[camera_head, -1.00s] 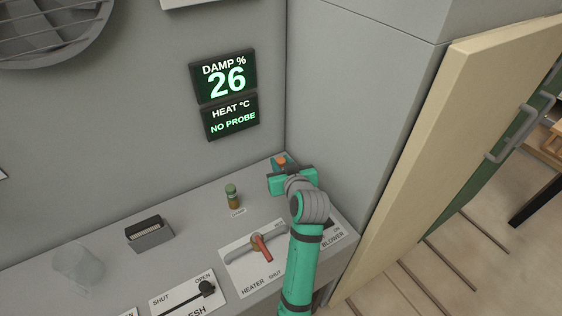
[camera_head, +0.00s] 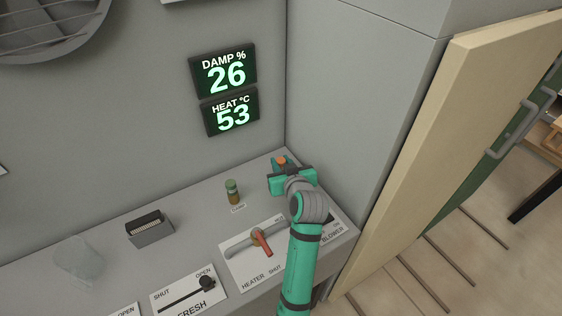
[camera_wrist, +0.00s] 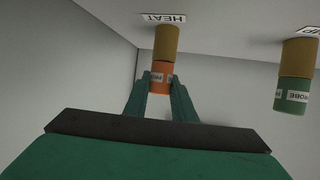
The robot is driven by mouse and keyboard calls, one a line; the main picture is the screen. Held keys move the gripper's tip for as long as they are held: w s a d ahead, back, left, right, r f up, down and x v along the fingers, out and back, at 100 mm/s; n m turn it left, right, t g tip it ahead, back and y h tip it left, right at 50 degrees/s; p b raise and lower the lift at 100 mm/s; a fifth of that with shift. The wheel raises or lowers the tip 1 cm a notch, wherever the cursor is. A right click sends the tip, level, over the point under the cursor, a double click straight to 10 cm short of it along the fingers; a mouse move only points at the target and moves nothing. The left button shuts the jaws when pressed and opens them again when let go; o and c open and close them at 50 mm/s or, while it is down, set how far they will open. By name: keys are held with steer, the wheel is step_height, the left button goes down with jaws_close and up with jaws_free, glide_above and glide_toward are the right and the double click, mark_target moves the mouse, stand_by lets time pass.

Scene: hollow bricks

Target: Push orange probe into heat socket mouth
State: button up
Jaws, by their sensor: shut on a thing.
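The orange probe (camera_wrist: 161,78) is between the fingers of my gripper (camera_wrist: 160,92), which is shut on it. In the wrist view its end meets the brass-coloured heat socket (camera_wrist: 166,42), next to the HEAT label (camera_wrist: 164,19), with no gap showing. How deep it sits inside the mouth is hidden. In the head view the orange probe (camera_head: 281,160) shows just beyond my gripper (camera_head: 284,172), in the back corner of the counter. The heat display (camera_head: 234,117) reads 53.
A green probe (camera_head: 231,185) stands in the damp socket (camera_head: 234,200), left of my gripper. A wall rises close on the right.

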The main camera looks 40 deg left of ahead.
steer(key=o, duration=1.1)
steer(key=shift+o, duration=0.2)
steer(key=v, duration=1.1)
